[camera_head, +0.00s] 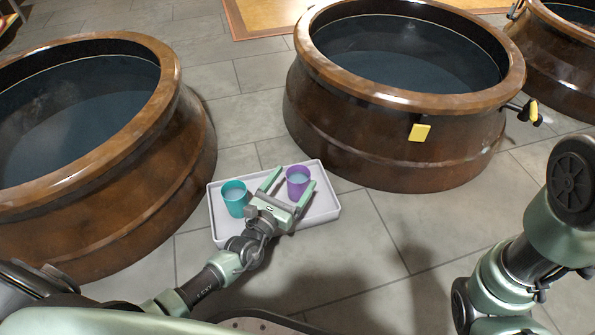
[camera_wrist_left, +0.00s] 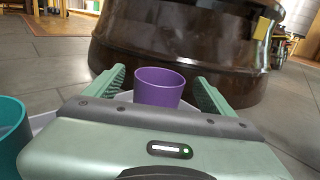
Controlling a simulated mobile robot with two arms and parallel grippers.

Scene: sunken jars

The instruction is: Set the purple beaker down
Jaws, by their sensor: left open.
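The purple beaker (camera_head: 297,182) stands upright on the white tray (camera_head: 318,214) on the floor, toward its right side. In the left wrist view the purple beaker (camera_wrist_left: 160,88) sits between the spread fingers. My left gripper (camera_head: 291,180) is open, with one finger on either side of the beaker; a gap shows at the sides in the wrist view. It also shows in the left wrist view (camera_wrist_left: 160,90). A teal beaker (camera_head: 235,199) stands on the tray to the left of my gripper. My right gripper does not show; only part of my right arm is in view.
A large brown jar (camera_head: 190,140) with dark liquid stands left of the tray. Another jar (camera_head: 400,150), with a yellow tag (camera_head: 419,132), stands behind and right. A third jar (camera_head: 565,60) is at the far right. Grey tiled floor (camera_head: 370,235) is free right of the tray.

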